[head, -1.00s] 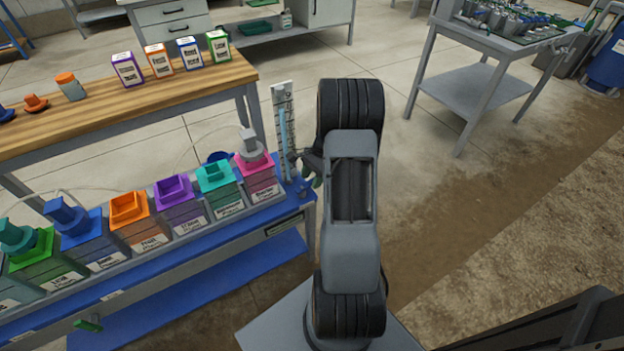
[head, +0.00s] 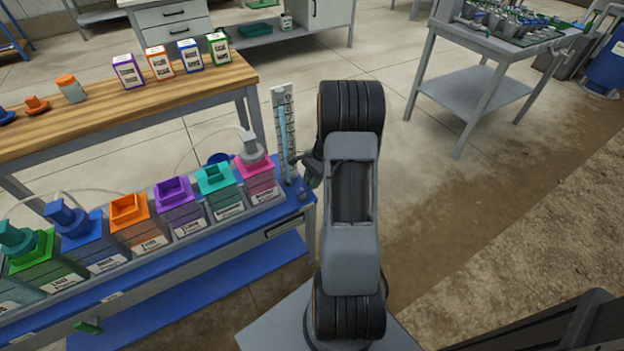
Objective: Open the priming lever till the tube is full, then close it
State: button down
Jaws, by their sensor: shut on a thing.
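The clear tube (head: 290,145) stands upright on a pale scale board (head: 284,100) at the right end of the blue skid. A light blue column shows in its upper part; its exact level is too small to read. My gripper (head: 306,184) is low beside the tube's right side, at the skid's end, partly hidden by my arm. It is shut on the priming lever, of which only a small greenish part (head: 314,182) seems to show. The lever's angle cannot be made out.
A row of coloured containers, with a pink one (head: 258,178) nearest the tube, fills the skid (head: 200,247). A wooden bench (head: 130,105) with small labelled boxes stands behind. A grey table (head: 470,85) is at the back right. The floor right of my arm is clear.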

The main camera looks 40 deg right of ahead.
jog(key=shift+s+r+m+p, duration=0.25)
jog(key=shift+m+p, duration=0.1)
jog(key=shift+m, duration=0.15)
jog(key=shift+f, duration=0.25)
jog(key=c, duration=1)
grip_release()
jog(key=p+v, duration=0.3)
jog(key=v, duration=1)
jog(key=shift+s+d+r, duration=0.15)
jog(key=shift+s+r, duration=0.1)
jog(key=shift+r, duration=0.1)
